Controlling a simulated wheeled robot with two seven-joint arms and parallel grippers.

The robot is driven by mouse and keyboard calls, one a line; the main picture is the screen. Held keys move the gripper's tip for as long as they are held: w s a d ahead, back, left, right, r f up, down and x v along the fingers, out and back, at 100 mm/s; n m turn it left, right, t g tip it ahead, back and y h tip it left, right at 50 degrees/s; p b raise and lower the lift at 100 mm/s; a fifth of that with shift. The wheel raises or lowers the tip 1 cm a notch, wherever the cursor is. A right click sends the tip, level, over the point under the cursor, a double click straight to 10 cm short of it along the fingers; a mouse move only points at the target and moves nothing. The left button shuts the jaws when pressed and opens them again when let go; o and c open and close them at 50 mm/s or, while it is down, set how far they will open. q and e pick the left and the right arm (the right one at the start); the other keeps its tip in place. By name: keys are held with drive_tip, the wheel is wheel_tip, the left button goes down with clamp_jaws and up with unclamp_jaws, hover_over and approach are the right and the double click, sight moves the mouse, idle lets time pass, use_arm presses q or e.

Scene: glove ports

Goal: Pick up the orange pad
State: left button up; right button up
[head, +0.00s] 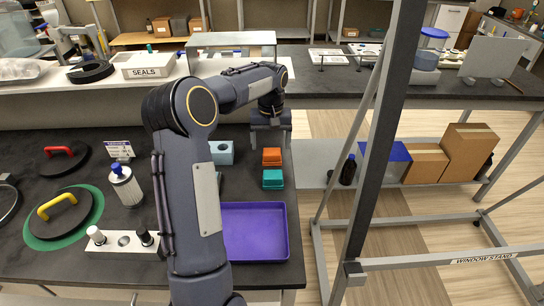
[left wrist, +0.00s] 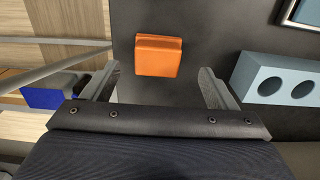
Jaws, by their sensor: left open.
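The orange pad (head: 271,156) is a small block on the dark tabletop near its right edge, just behind a teal pad (head: 273,179). In the left wrist view the orange pad (left wrist: 160,56) lies beyond the fingertips, roughly midway between them. My left gripper (head: 270,130) is above the table behind the orange pad in the head view. In the left wrist view my left gripper (left wrist: 160,82) has its fingers wide apart with nothing between them, and does not touch the pad. My right gripper is in neither view.
A light blue block with holes (head: 222,152) stands left of the pads. A purple tray (head: 254,232) lies at the front of the table. A grey metal window stand (head: 375,150) rises to the right, past the table edge.

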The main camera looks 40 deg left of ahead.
sight(272, 151)
use_arm(q)
drive_tip(key=f, duration=0.4)
drive_tip(key=shift+d+f+p, duration=0.2)
drive_tip(key=shift+f+p, duration=0.05)
drive_tip(key=shift+p, duration=0.05)
drive_tip(key=c, duration=1.1)
drive_tip(key=shift+o, duration=0.2)
drive_tip(key=shift+r, duration=0.2)
drive_tip(key=shift+r, duration=0.65)
drive_tip(key=s+r+b, duration=0.3)
drive_tip(key=s+r, duration=0.8)
drive_tip(key=s, duration=0.3)
drive_tip(key=shift+r, duration=0.2)
